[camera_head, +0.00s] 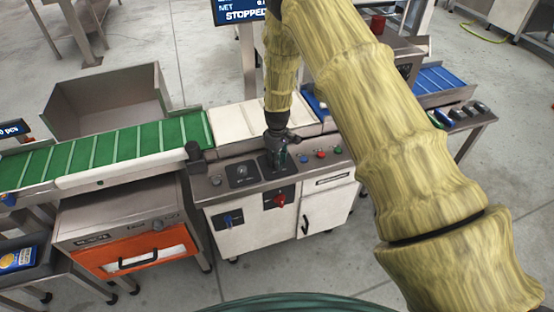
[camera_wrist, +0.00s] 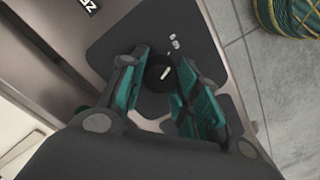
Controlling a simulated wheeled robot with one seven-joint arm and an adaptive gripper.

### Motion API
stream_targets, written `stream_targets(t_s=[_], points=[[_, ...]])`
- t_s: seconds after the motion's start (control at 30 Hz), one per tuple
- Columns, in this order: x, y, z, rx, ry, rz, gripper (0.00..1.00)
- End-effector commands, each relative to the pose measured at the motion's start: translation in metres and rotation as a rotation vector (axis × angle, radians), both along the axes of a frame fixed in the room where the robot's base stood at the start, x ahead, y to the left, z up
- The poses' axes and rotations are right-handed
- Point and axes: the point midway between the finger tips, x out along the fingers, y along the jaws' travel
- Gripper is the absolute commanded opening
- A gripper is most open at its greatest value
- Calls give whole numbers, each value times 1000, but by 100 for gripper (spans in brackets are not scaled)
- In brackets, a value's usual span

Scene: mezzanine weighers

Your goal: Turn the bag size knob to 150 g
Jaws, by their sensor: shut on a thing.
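The knob (camera_wrist: 158,74) is a round black dial with a white pointer line, on a dark plate (camera_wrist: 205,45) in the wrist view. Small white marks on the plate sit above and right of the knob; I cannot read them. My gripper (camera_wrist: 157,82) has its teal-padded fingers on both sides of the knob and is shut on it. In the head view my gripper (camera_head: 277,158) reaches down onto the panel on top of the white cabinet (camera_head: 240,231) and hides the knob there.
Another dial plate (camera_head: 241,173) lies left of my gripper. Blue, red and green buttons (camera_head: 321,154) lie to its right. A red switch (camera_head: 279,200) is on the cabinet front. A green cleated conveyor (camera_head: 110,148) runs at left. A screen (camera_head: 240,12) reads STOPPED.

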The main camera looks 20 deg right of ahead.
Motion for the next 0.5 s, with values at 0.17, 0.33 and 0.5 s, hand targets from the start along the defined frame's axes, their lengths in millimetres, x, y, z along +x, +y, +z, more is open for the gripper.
stream_targets(t_s=[0.17, 0.33, 0.5], points=[[1, 0, 0, 0, -1, -131, 8], [0, 0, 0, 0, -1, -290, 8], [0, 0, 0, -1, -1, -451, 8]])
